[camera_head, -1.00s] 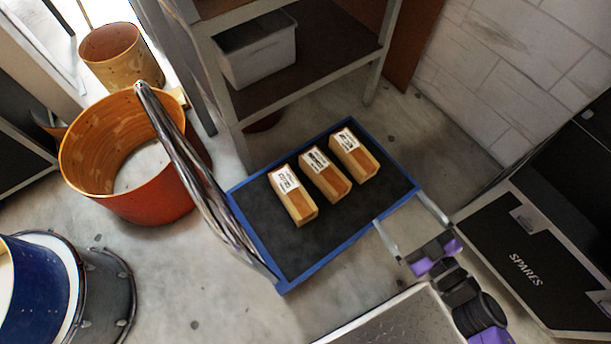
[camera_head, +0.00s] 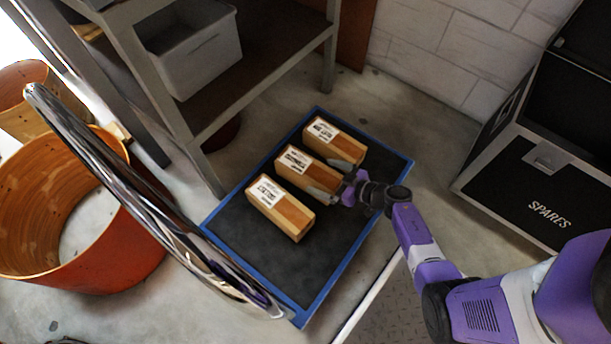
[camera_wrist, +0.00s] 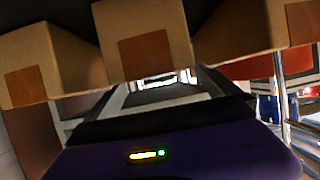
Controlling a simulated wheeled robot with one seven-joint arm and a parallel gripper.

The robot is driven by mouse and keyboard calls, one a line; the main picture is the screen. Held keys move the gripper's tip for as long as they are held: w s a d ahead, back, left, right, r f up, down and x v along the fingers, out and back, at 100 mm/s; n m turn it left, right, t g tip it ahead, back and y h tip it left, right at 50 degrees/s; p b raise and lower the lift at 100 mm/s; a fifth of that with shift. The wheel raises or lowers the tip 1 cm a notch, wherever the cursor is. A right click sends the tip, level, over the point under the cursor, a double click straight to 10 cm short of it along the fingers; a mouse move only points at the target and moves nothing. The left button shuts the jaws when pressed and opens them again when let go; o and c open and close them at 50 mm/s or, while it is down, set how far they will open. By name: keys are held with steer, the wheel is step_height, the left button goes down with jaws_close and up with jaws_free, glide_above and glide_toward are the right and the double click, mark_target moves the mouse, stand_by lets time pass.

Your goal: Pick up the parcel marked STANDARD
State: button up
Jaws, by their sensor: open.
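Three tan cardboard parcels with white labels lie in a row on a dark tray with a blue rim (camera_head: 352,258): a near one (camera_head: 281,207), a middle one (camera_head: 302,170) and a far one (camera_head: 335,143). The label print is too small to read, so I cannot tell which is marked STANDARD. My gripper (camera_head: 324,178) is open, its fingers on either side of the right end of the middle parcel; contact cannot be told. The wrist view shows the middle parcel (camera_wrist: 145,35) centred, with the others left (camera_wrist: 40,60) and right (camera_wrist: 300,20).
A grey shelf (camera_head: 255,97) with a grey bin (camera_head: 195,58) stands behind the tray. A SPARES case (camera_head: 545,195) stands at right. An orange drum shell (camera_head: 100,245) and a shiny chrome hoop (camera_head: 165,215) are at left, the hoop crossing in front of the tray's left edge.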

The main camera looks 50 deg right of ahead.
mark_target(314, 172)
steer(key=b+x, duration=0.2)
steer(key=x, duration=0.3)
steer(key=shift+d+b, duration=0.1)
steer(key=shift+b, duration=0.3)
steer(key=shift+w, duration=0.3)
steer(key=shift+r, duration=0.1)
steer(key=c, duration=2)
